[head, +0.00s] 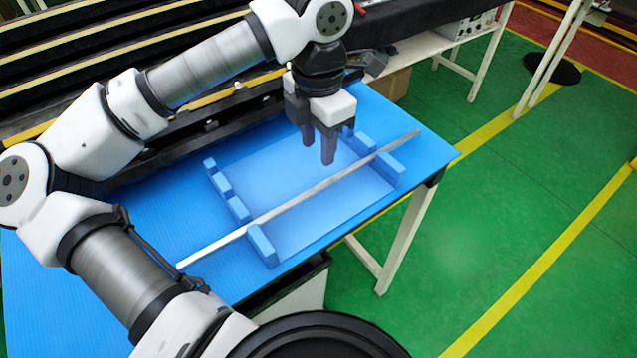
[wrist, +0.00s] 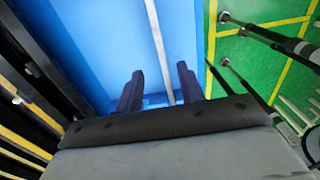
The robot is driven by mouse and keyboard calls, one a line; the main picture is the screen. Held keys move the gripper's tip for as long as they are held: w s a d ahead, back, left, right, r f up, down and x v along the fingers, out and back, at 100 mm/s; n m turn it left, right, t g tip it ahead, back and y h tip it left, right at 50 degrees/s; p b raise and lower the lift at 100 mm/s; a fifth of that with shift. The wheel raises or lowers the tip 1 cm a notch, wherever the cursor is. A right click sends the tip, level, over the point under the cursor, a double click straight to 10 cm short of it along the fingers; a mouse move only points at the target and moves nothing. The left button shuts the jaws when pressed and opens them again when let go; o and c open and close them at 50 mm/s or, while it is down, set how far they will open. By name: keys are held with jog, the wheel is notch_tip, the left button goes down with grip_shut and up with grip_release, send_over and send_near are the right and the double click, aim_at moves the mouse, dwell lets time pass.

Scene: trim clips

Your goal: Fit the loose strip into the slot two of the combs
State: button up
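The loose strip (head: 310,190) is long, thin and pale grey. It lies across both blue combs, the left comb (head: 238,209) and the right comb (head: 390,169), in the gap before each one's front block. I cannot tell whether it is fully seated. Its left end reaches past the left comb over the blue table, and its right end sticks out past the right comb. My gripper (head: 318,154) is open and empty, pointing down above the space between the combs. In the wrist view the strip (wrist: 158,40) runs between the spread fingers (wrist: 160,80). My gripper partly hides the right comb's far end.
The combs stand on a blue table (head: 150,220) with its right edge near the right comb. Dark rails (head: 60,75) lie behind. A white bench with a device (head: 465,25) stands at the back right.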

send_over(318, 187)
notch_tip(318, 187, down, 5)
jog(key=shift+s+r, duration=0.1)
jog(key=shift+r, duration=0.1)
jog(key=shift+f+p, duration=1.35)
jog(key=shift+f, duration=1.3)
grip_shut()
